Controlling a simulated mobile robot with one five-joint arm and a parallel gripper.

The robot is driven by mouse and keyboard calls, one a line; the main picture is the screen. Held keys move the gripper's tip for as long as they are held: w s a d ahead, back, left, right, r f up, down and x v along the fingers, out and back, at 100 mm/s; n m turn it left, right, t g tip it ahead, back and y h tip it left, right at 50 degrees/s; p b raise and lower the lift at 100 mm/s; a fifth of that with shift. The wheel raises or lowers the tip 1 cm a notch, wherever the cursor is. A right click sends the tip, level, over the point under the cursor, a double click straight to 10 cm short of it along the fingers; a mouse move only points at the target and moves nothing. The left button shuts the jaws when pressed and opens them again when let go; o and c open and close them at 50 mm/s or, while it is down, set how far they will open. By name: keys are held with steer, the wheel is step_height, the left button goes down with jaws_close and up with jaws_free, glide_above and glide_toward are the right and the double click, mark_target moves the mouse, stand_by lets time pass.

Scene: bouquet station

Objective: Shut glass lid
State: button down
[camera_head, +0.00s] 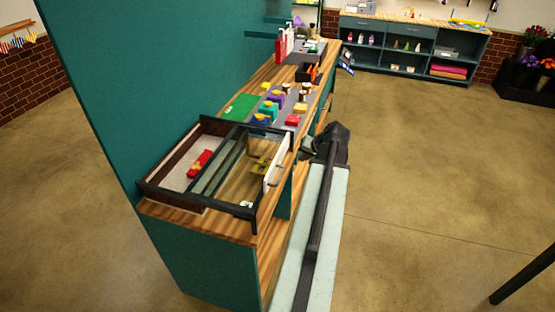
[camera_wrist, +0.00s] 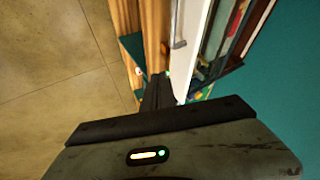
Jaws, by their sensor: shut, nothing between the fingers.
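A dark-framed display case (camera_head: 148,189) sits on the near end of the wooden counter. Glass seems to cover its right part, with a dark bar (camera_head: 228,160) across the middle. I cannot tell exactly how far the glass lid extends. A red item (camera_head: 200,163) lies in the left part and a gold item (camera_head: 262,164) shows in the right part. A white panel with a metal handle (camera_head: 276,167) stands along the case's right side; the handle (camera_wrist: 179,32) also shows in the wrist view. My gripper (camera_wrist: 158,92) is shut and empty, beside the counter's right edge near the white panel.
Farther along the counter (camera_head: 235,228) are a green mat (camera_head: 241,107), several small coloured items and a black box (camera_head: 307,73). A teal wall (camera_head: 120,80) rises behind the case. The floor (camera_head: 420,170) to the right is open; a teal cabinet (camera_head: 398,66) stands at the back.

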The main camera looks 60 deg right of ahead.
steer(key=w+f+b, duration=0.8)
steer(key=w, duration=0.1)
steer(key=shift+w+d, duration=0.25)
steer(key=shift+d, duration=0.2)
